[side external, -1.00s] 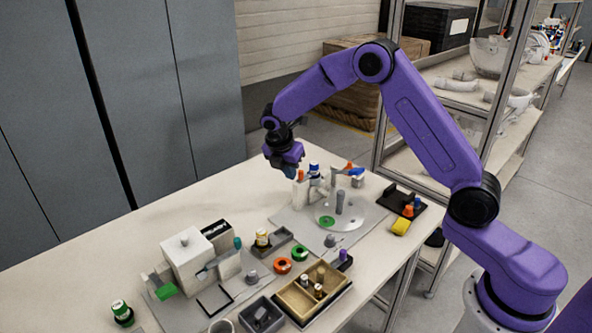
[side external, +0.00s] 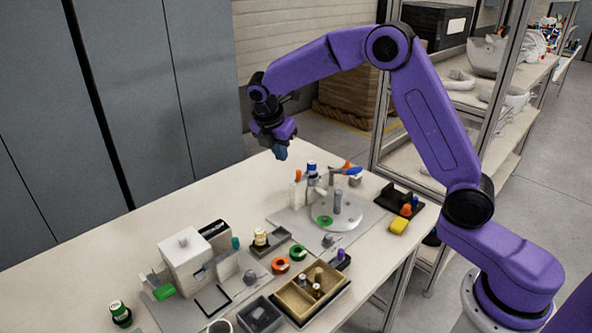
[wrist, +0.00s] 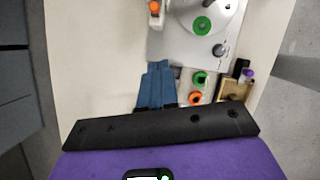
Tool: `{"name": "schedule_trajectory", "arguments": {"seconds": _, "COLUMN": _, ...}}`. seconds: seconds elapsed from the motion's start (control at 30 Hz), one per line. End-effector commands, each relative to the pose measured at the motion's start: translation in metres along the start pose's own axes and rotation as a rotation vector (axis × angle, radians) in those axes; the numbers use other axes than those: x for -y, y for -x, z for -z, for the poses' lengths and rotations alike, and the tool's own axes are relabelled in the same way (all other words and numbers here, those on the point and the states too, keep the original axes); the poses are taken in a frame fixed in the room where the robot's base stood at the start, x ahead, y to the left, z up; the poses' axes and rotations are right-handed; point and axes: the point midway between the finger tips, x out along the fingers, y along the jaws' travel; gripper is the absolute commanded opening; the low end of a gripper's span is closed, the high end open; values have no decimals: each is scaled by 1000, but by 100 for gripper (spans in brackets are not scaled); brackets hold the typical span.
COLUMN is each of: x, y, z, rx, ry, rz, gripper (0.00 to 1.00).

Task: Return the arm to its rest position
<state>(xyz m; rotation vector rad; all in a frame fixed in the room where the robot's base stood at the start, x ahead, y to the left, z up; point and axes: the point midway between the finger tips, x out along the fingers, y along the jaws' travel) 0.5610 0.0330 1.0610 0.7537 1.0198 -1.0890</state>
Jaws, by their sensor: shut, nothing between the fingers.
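My gripper (side external: 280,152) is at the end of my purple arm, raised in the air above the back part of the white table (side external: 130,217). Its blue fingers are together with nothing between them. In the wrist view the closed blue fingers of my gripper (wrist: 158,85) point toward the tabletop. No object touches the fingers.
A grey plate with a round disc (side external: 345,215) and several small fixtures stands right of and below my gripper. A white box machine (side external: 187,262) and a wooden tray (side external: 296,298) stand nearer the front. Grey lockers (side external: 150,90) rise behind the table. The tabletop's back left is clear.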

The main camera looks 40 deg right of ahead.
Motion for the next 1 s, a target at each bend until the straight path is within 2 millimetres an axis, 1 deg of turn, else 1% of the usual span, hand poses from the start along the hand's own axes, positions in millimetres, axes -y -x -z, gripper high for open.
{"name": "schedule_trajectory", "arguments": {"seconds": 0.07, "x": 6, "y": 7, "z": 8, "rx": -12, "ry": -18, "rz": -10, "gripper": 0}}
{"name": "schedule_trajectory", "arguments": {"seconds": 0.17, "x": 22, "y": 20, "z": 25, "rx": -39, "ry": -64, "rz": -24, "gripper": 0}}
{"name": "schedule_trajectory", "arguments": {"seconds": 0.27, "x": 45, "y": 35, "z": 45, "rx": -78, "ry": -130, "rz": -39, "gripper": 0}}
{"name": "schedule_trajectory", "arguments": {"seconds": 0.37, "x": 72, "y": 48, "z": 64, "rx": -117, "ry": -198, "rz": -45, "gripper": 0}}
{"name": "schedule_trajectory", "arguments": {"seconds": 0.57, "x": 134, "y": 68, "z": 94, "rx": -196, "ry": -332, "rz": -39, "gripper": 0}}
{"name": "schedule_trajectory", "arguments": {"seconds": 0.6, "x": 148, "y": 71, "z": 99, "rx": -212, "ry": -360, "rz": -34, "gripper": 0}}
{"name": "schedule_trajectory", "arguments": {"seconds": 0.67, "x": 168, "y": 74, "z": 106, "rx": -234, "ry": -399, "rz": -26, "gripper": 0}}
{"name": "schedule_trajectory", "arguments": {"seconds": 0.7, "x": 182, "y": 76, "z": 109, "rx": -249, "ry": -426, "rz": -19, "gripper": 0}}
{"name": "schedule_trajectory", "arguments": {"seconds": 0.83, "x": 229, "y": 80, "z": 120, "rx": -292, "ry": -511, "rz": 10, "gripper": 0}}
{"name": "schedule_trajectory", "arguments": {"seconds": 1.0, "x": 291, "y": 78, "z": 126, "rx": -339, "ry": -622, "rz": 60, "gripper": 0}}
